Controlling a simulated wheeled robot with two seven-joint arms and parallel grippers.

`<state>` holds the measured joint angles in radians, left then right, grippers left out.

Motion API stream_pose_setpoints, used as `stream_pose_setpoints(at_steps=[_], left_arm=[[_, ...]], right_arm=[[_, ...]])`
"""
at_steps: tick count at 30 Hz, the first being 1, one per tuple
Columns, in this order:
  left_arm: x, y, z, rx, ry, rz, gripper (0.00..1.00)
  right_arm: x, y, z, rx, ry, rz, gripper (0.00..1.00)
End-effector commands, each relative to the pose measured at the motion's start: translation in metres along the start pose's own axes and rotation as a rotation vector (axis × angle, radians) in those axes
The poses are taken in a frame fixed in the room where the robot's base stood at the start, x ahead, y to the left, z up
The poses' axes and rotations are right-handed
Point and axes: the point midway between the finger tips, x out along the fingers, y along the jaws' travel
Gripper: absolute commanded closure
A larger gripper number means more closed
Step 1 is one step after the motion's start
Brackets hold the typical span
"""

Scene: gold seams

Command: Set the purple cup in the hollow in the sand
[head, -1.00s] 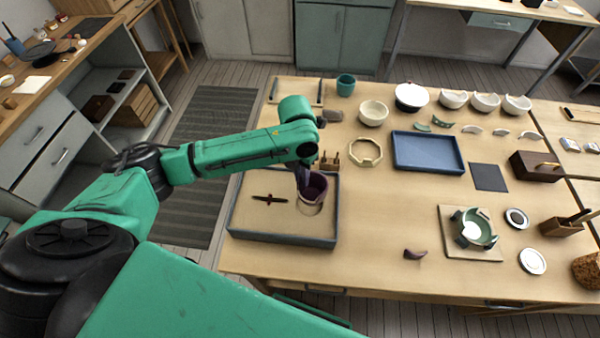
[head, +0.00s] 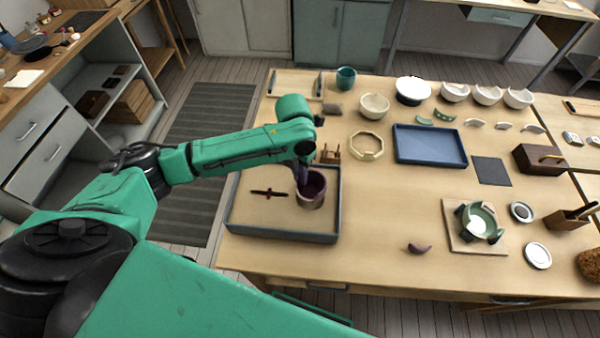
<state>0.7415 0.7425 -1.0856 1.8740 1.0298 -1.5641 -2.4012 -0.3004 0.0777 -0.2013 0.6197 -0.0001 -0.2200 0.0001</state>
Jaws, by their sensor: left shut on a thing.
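The purple cup (head: 312,190) is in the sand tray (head: 282,237), right of its middle, and looks upright. Its lower part looks paler than its dark rim and inside. My left gripper (head: 303,181) reaches down from above and is shut on the cup's left rim. The hollow in the sand is hidden under or behind the cup, and I cannot tell how far the cup's base sits in it. A dark, thin tool (head: 268,193) lies on the sand left of the cup. My right gripper is not in view.
A small wooden rack (head: 330,156) stands just behind the tray. A cream ring (head: 366,146) and a blue tray (head: 430,147) lie to the right.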

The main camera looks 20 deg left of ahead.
Motion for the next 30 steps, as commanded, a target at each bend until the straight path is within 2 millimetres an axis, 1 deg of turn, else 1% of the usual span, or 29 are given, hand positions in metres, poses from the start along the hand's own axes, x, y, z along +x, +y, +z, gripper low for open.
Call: stream_pose_setpoints(at_steps=[2,30], left_arm=[[-0.0016,-0.0002,0.0002,0.0,0.0,-0.003,1.0],[0.0041,-0.0001,0.0004,0.0,0.0,-0.003,1.0]], right_arm=[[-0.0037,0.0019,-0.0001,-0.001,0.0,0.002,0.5],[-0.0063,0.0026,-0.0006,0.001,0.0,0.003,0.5]])
